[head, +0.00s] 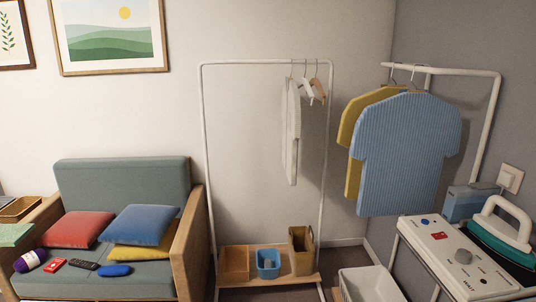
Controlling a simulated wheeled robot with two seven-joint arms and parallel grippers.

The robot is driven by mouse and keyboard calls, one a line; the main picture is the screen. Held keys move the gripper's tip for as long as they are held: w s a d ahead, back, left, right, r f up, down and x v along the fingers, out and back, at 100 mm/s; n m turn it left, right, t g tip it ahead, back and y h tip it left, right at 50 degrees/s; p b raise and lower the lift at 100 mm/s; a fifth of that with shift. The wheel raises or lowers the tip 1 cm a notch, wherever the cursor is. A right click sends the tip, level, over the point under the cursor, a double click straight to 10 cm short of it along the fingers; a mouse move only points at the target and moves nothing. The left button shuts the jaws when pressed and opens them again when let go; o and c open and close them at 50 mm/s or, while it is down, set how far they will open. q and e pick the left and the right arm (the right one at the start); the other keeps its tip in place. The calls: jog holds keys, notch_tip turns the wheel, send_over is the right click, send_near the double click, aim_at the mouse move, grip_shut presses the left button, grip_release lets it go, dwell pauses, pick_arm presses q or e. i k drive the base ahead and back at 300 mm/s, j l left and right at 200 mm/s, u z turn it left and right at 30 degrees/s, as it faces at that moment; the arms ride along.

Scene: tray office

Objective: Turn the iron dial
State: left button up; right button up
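The iron (503,232) has a white handle and a teal body. It rests at the right edge on a white station (446,262). The marks are too small to read. Neither of my grippers is in the head view, and nothing touches the dial.
A blue container (466,203) stands behind the station, below a wall socket (509,178). A white basket (370,284) is on the floor to its left. Shirts hang on a rail (440,70) above. A clothes rack (205,140) and a cushioned sofa (122,185) stand further left.

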aim_at(464, 256)
jog(key=z, duration=2.05)
